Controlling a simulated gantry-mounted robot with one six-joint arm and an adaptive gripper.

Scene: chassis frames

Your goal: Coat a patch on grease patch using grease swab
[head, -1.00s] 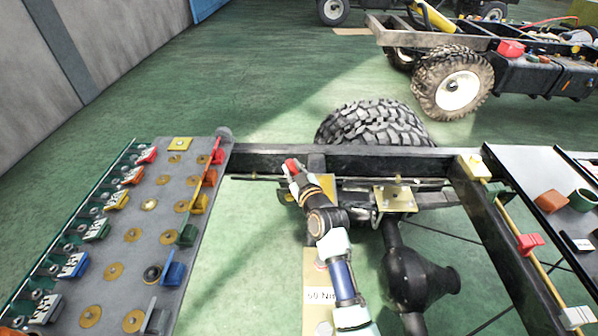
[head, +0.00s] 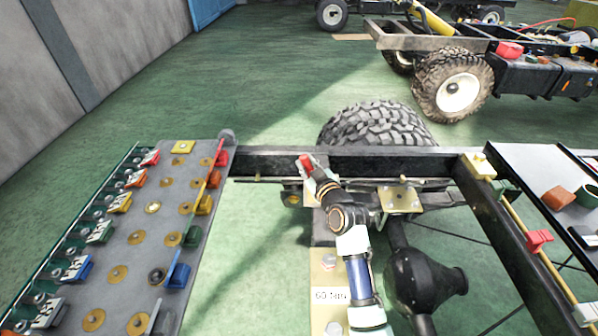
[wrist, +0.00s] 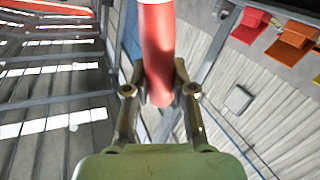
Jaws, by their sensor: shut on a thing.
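My gripper (head: 312,171) is shut on a red rounded rod, which I take to be the grease swab (head: 304,161). In the wrist view the red rod (wrist: 158,55) sits between the two fingers (wrist: 161,92), with a white band toward the top edge. In the head view the gripper is over the dark chassis cross rail (head: 375,165), left of its middle. I cannot tell whether the rod touches the rail. I cannot make out a grease patch for certain. A gold plate with a bolt (head: 398,199) lies right of my arm.
A grey board (head: 150,215) with gold discs and coloured clips stands at left. A tyre (head: 375,124) stands behind the rail.

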